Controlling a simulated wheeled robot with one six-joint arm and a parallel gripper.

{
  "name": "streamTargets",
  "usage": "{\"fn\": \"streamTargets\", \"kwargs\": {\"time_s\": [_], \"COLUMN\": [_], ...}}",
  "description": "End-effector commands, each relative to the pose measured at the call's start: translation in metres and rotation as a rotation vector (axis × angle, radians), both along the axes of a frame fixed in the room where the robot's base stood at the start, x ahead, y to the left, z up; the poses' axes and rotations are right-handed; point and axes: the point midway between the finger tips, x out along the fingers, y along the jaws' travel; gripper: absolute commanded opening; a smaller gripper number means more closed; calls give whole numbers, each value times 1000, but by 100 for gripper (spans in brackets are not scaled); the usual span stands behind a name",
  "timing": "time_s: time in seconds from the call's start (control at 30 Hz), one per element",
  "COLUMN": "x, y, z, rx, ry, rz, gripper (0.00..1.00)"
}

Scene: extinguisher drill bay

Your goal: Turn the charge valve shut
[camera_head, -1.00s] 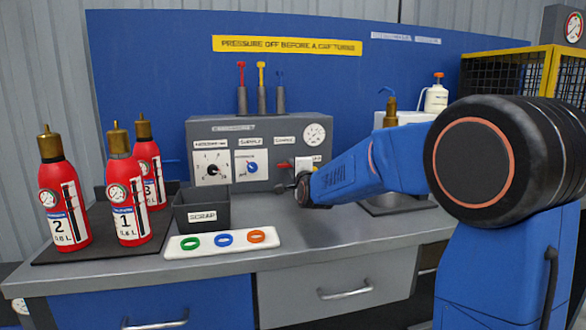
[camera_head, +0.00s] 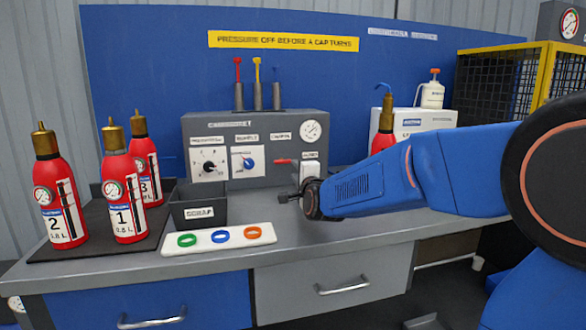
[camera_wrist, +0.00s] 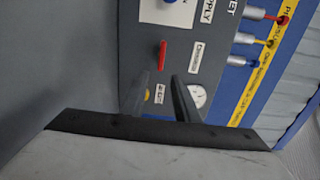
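The charge valve is a red lever (camera_head: 285,161) on the grey panel (camera_head: 258,178), lying level under the right-hand label. In the wrist view the red lever (camera_wrist: 163,54) shows ahead of the fingers, with its label (camera_wrist: 194,57) beside it. My gripper (camera_head: 286,197) is in front of the panel, lower than the lever and apart from it. In the wrist view my gripper (camera_wrist: 160,80) has its two fingers spread with nothing held between them. Part of the panel's lower right is hidden by my arm in the head view.
Left of my gripper stand a scrap bin (camera_head: 199,207) and a white tray (camera_head: 166,245) with coloured rings. Several red extinguishers stand farther left, including extinguisher 1 (camera_head: 122,200). The gauge (camera_head: 311,131) is above the lever. Another extinguisher (camera_head: 383,134) stands behind my arm.

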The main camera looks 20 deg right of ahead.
Motion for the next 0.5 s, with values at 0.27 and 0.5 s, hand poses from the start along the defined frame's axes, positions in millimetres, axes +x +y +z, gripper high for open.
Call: {"fn": "streamTargets", "kwargs": {"time_s": [0.27,0.5], "x": [-46,-73], "y": [0,0], "z": [1,0], "rx": [0,0], "ry": [-1,0], "rz": [1,0], "gripper": [28,28]}}
